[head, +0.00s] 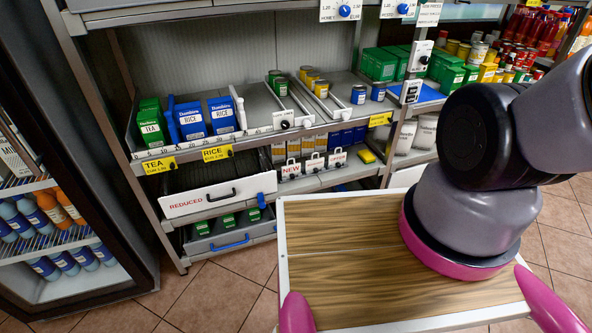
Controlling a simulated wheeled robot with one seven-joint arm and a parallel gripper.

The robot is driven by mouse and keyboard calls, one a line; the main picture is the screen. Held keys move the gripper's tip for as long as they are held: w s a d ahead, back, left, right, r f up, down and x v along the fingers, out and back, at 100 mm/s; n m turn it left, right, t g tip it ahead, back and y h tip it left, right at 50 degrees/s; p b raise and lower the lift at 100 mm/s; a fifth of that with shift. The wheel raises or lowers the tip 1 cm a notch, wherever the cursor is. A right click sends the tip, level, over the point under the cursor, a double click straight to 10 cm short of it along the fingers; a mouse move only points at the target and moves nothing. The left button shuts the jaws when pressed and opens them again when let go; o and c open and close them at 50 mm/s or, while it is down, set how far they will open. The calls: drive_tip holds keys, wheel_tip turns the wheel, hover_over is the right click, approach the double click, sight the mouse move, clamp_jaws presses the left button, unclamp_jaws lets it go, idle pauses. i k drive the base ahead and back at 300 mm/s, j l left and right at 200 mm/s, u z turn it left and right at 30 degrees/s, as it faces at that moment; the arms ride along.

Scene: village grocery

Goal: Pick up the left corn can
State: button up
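Small cans stand on the middle shelf of the rack. Yellow-banded cans (321,88), likely the corn, stand in a lane between white dividers, with a second one (309,76) close behind. Green cans (281,87) stand in the lane to their left. Two blue cans, a left one (358,94) and a right one (378,92), stand further right. The labels are too small to read, so I cannot tell for sure which can is the left corn can.
Tea boxes (151,122) and blue rice boxes (191,120) stand left of the cans. Below are a REDUCED drawer (215,196) and a lower shelf with boxes. A glass-door fridge (95,170) stands at left. A wood-topped surface (345,235) fills the foreground.

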sight(498, 76)
drive_tip(key=z, duration=1.3)
drive_tip(key=i+l, duration=0.1)
drive_tip(key=i, duration=0.7)
drive_tip(key=i+l, duration=0.1)
drive_tip(key=i, duration=0.65)
drive_tip(key=i+l, duration=0.15)
drive_tip(key=i, duration=0.65)
drive_tip(key=i+j, duration=0.2)
